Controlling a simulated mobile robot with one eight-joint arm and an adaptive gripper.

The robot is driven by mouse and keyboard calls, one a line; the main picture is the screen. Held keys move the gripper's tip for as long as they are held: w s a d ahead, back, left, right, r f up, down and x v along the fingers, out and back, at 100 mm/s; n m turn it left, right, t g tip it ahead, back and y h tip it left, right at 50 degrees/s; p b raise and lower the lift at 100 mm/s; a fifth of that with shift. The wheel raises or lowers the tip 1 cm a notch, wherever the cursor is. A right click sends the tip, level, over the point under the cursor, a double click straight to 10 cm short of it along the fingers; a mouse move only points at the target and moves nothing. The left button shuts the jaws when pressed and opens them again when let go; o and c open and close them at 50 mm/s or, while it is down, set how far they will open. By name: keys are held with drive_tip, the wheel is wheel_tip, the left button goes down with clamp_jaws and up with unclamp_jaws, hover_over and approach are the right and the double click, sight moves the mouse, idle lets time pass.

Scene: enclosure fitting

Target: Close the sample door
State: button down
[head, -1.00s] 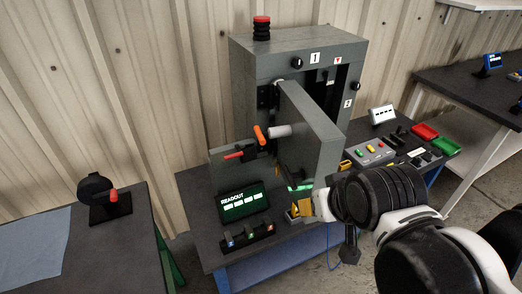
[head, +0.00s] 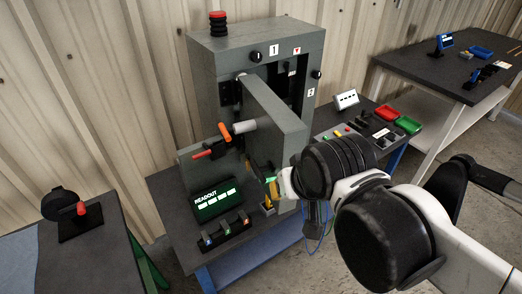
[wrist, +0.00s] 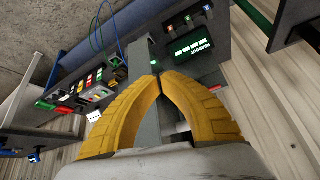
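The sample door is a thick grey panel (head: 280,118) standing swung open, edge towards me, on the grey enclosure (head: 205,80). An orange-tipped handle with a pale collar (head: 243,127) sticks out from its left side. My gripper (head: 271,188) is low by the door's near edge, partly hidden by my wrist. In the wrist view my yellow gripper fingers (wrist: 158,74) curve together and their tips meet, with nothing seen held between them. A grey upright strip, seemingly the door's edge (wrist: 144,60), shows just beyond the fingers. I cannot tell whether they touch it.
A readout screen (head: 216,199) and a row of switches (head: 227,233) stand on the bench left of the door. Red and green trays (head: 408,125) and control boxes lie to the right. A cable hangs near my wrist.

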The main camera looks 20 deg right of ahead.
drive_tip(key=w+a+r+m+g+p, duration=0.3)
drive_tip(key=w+r+m+p, duration=0.1)
drive_tip(key=r+m+p, duration=0.25)
drive_tip(key=m+g+h+p, duration=0.3)
drive_tip(key=m+h+p, duration=0.1)
drive_tip(key=m+p, duration=0.5)
approach(265, 180)
drive_tip(key=shift+m, duration=0.25)
drive_tip(key=x, duration=0.2)
drive_tip(key=b+x, duration=0.1)
drive_tip(key=x, duration=0.2)
drive_tip(key=b+x, duration=0.1)
drive_tip(key=x, duration=0.2)
drive_tip(key=shift+d+r, duration=0.2)
drive_tip(key=shift+d, duration=0.15)
drive_tip(key=shift+w+d, duration=0.1)
drive_tip(key=shift+d, duration=0.5)
